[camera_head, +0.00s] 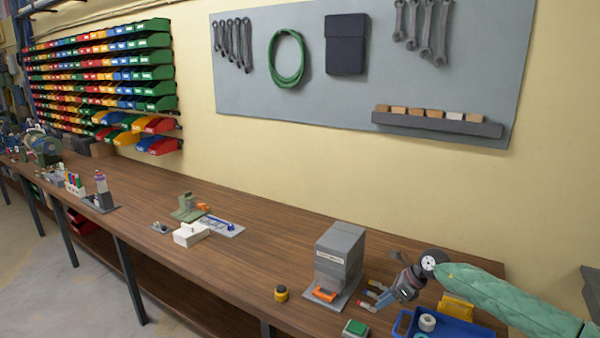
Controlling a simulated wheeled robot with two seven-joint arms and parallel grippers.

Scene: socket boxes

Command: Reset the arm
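My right arm, in a green sleeve, comes in from the right edge. My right gripper (384,297) is low over the right part of the workbench (270,236), just left of the blue bin (462,328). Its fingers point down and left, close to several small items with coloured ends (367,304). Whether it touches any of them, or is open or shut, is too small to tell. My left gripper is not in view.
A grey box-shaped device (340,252) stands left of the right gripper. A green button box (355,328) and a yellow-black button (281,293) are near the front edge. A white block (190,234) sits further left. Bare wood lies between.

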